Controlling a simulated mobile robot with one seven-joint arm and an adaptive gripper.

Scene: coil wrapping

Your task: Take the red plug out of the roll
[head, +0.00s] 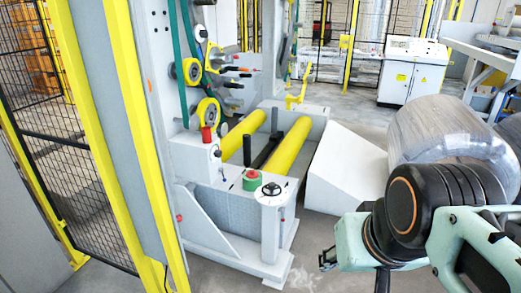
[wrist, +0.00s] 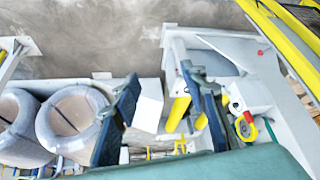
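In the head view a small green roll (head: 250,185) sits on the front end of the grey machine. A red piece (head: 251,174), which looks like the plug, is in its top. My gripper (wrist: 166,115) is open in the wrist view, with its two dark fingers wide apart and nothing between them. It is in the air, apart from the machine. In the head view my arm is at the right, and I cannot make out both fingertips there.
Two yellow rollers (head: 288,147) lie in the machine behind the roll. A black handwheel (head: 271,189) is just right of it, and a red knob (head: 206,134) stands to the left. A large wrapped coil (head: 435,125) is behind my arm. A yellow-framed fence is at the left.

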